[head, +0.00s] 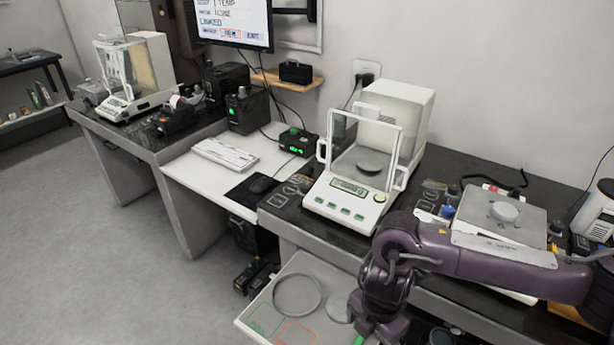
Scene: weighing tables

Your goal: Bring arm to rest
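My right arm (480,255) is purple and comes in from the right edge, across the front of the right weighing table (285,213). Its forearm is bent down at the left end. The wrist (385,285) hangs over the right side of an open drawer, at the bottom of the head view. The fingers of my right gripper are not clearly visible, so I cannot tell whether it is open or holds anything. A small green patch shows at the wrist's lower left. My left arm and gripper are not in view.
An analytical balance (345,190) with a glass shield stands behind my wrist. A second balance (500,205) is partly behind my forearm. A keyboard (225,155) and mouse (262,184) lie left. The floor at left is clear.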

